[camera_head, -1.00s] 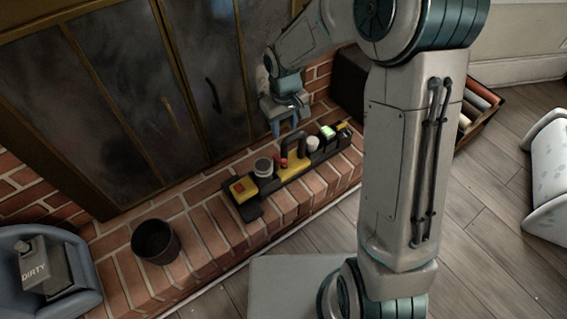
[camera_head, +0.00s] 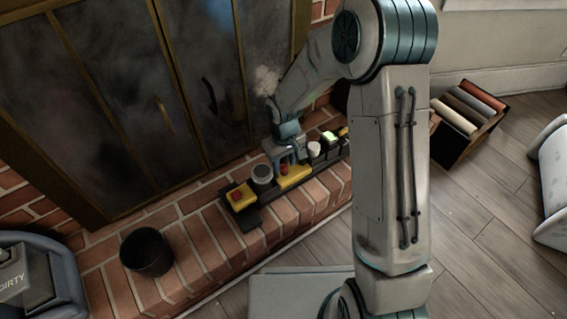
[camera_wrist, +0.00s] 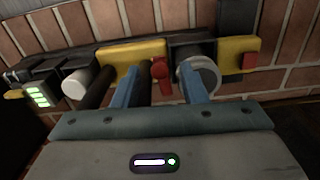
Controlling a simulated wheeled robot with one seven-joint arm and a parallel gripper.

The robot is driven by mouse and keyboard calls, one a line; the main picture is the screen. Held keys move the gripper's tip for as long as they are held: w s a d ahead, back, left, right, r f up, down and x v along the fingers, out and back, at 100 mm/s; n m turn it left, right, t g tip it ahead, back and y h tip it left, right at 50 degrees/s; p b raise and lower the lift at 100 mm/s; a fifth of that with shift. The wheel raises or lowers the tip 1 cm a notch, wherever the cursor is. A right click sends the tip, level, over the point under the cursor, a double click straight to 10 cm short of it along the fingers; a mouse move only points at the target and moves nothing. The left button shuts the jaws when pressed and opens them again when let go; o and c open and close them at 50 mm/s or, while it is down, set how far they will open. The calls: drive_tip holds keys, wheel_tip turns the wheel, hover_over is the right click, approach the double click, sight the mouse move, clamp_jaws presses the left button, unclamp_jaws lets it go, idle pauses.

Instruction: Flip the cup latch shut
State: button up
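A long black device with yellow blocks (camera_head: 245,220) lies on the brick hearth. My gripper (camera_head: 285,169) is low over the device. In the wrist view its two blue fingers (camera_wrist: 160,80) are apart, with the red part showing between them. Whether they touch it is unclear. The right finger partly covers the cup.
A red button on a yellow block (camera_head: 240,195) is at the device's left end. A white knob (camera_wrist: 76,84) and a green-lit box (camera_wrist: 36,97) are at the other end. A black bucket (camera_head: 147,252) stands on the hearth. Dark fireplace doors (camera_head: 110,90) rise close behind.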

clamp_jaws()
